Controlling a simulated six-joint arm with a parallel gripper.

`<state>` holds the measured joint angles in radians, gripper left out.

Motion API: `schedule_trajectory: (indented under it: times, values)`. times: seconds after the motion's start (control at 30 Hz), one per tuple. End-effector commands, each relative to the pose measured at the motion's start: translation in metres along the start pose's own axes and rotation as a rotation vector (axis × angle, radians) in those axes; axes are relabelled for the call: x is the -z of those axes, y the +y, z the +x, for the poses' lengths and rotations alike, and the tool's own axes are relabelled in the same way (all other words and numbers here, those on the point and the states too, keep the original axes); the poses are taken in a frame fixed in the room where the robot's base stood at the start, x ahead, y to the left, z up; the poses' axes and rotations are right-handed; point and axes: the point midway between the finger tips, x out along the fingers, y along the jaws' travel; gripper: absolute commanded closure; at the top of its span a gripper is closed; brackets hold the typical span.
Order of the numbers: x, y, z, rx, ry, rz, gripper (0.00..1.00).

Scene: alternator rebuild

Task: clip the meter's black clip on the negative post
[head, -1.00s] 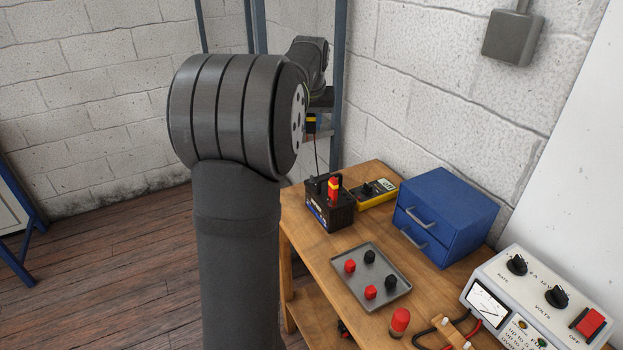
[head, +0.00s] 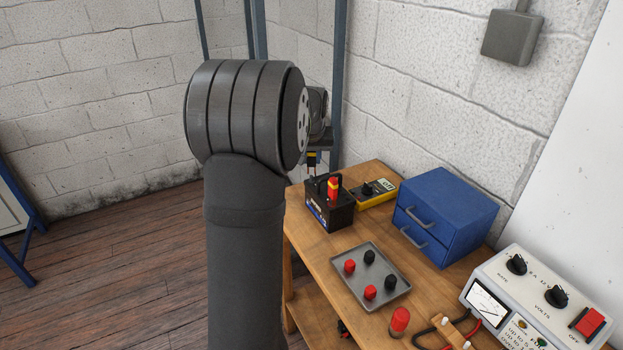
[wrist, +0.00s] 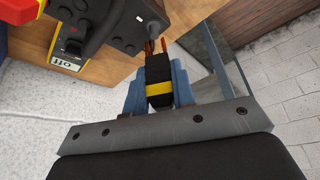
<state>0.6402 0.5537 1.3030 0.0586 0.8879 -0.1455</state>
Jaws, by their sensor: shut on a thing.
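My gripper (wrist: 158,88) is shut on the black clip (wrist: 158,70), a black body with a yellow band and copper-coloured jaws. In the head view the black clip (head: 312,160) hangs just above the far left part of the black battery (head: 338,217). In the wrist view the clip's jaws point at the battery top (wrist: 122,28), close to a small grey post (wrist: 153,25), apparently the negative one. I cannot tell whether they touch. The red clip (head: 333,188) stands on the battery's other side. The yellow meter (head: 375,194) lies behind the battery.
The wooden bench (head: 310,252) also holds a grey tray (head: 398,297) with red and black caps, a blue drawer cabinet (head: 455,210), a red cap (head: 399,321) and a charger (head: 545,290). A block wall is close behind.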

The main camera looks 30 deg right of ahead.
Motion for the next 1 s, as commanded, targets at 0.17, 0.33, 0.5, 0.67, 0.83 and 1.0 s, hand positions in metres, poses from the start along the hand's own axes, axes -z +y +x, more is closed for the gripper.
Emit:
schedule_trajectory:
  times: [0.17, 0.33, 0.5, 0.67, 0.83, 1.0]
  values:
    - [-0.002, 0.000, 0.004, 0.000, 0.000, 0.000, 0.88]
    - [-0.005, 0.000, 0.012, 0.000, -0.001, 0.000, 0.88]
    - [-0.008, 0.000, 0.019, 0.000, 0.000, 0.000, 0.88]
    - [-0.009, 0.000, 0.022, 0.000, 0.000, 0.000, 0.88]
    - [-0.009, 0.000, 0.021, 0.000, 0.000, 0.000, 0.73]
    - [-0.009, 0.000, 0.021, 0.000, 0.000, 0.000, 0.51]
